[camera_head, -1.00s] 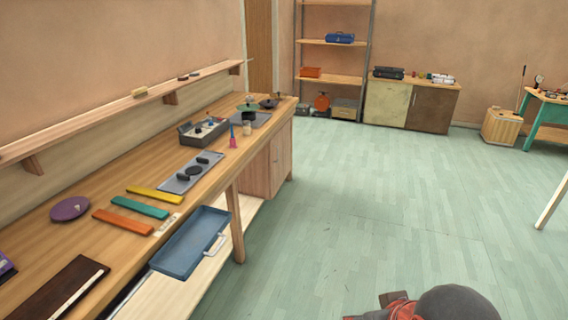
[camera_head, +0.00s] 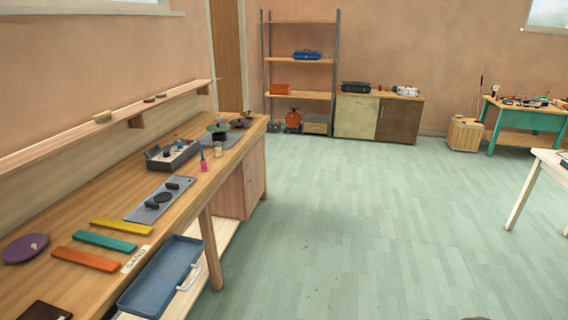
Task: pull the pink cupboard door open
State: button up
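A cupboard with a pinkish-brown wooden door (camera_head: 254,178) stands under the far end of the long workbench (camera_head: 70,222). The door looks shut, and its front is seen at a steep angle. I cannot make out its handle. A low cabinet at the back wall has a cream door (camera_head: 356,117) and a brown door (camera_head: 399,121), both shut; neither looks pink. My gripper is not in view.
A blue drawer-like tray (camera_head: 160,278) with a pale handle sticks out from the bench front. A bench leg (camera_head: 212,250) stands before the cupboard. The green floor (camera_head: 350,230) is clear; a white table (camera_head: 552,166) is at right.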

aim_at(253, 164)
jog(key=i, duration=3.55)
jog(key=i+l+u, duration=0.15)
jog(key=i, duration=0.25)
jog(key=i+l+u, duration=0.15)
jog(key=i, duration=0.3)
